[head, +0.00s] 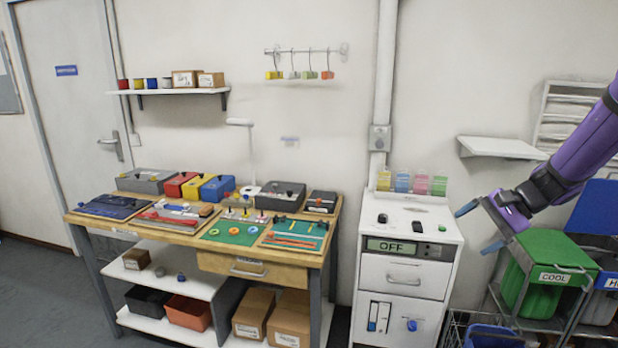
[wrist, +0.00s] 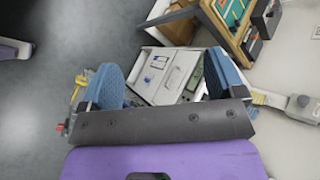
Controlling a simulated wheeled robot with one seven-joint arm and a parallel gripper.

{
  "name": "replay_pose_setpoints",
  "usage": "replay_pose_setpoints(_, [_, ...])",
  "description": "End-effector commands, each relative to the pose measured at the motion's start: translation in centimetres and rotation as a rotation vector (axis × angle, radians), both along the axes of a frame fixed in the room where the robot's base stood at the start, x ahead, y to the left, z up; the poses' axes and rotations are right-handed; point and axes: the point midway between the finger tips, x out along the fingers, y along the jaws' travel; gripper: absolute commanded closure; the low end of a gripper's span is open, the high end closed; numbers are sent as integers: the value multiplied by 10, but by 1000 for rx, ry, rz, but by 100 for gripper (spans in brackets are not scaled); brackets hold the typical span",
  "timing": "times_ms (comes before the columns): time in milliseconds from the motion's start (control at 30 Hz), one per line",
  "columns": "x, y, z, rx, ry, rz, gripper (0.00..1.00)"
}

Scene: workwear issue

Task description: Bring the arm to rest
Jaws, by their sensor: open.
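My purple arm reaches in from the right edge of the head view. My gripper (head: 480,228) hangs in the air to the right of the white cabinet (head: 405,297), with its two blue-tipped fingers spread apart and nothing between them. In the wrist view my gripper (wrist: 165,80) also shows open and empty, with the white cabinet (wrist: 160,75) seen beyond the fingers. The gripper appears apart from the cabinet and from the green bin marked COOL (head: 545,250).
A wooden workbench (head: 230,243) with several boxes and mats stands left of the cabinet. Colored cards (head: 412,182) stand on the cabinet, whose panel reads OFF. A wall shelf (head: 500,147) is above my gripper. A blue basket (head: 492,337) is low in front.

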Motion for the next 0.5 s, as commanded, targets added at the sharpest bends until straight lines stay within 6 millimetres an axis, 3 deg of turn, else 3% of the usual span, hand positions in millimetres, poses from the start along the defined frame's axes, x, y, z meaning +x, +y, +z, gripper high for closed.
replay_pose_setpoints(33, [-11,10,15,-42,-20,39,12])
replay_pose_setpoints(200, [-49,34,48,-178,-69,162,12])
replay_pose_setpoints(500, [-121,63,94,-421,-177,348,12])
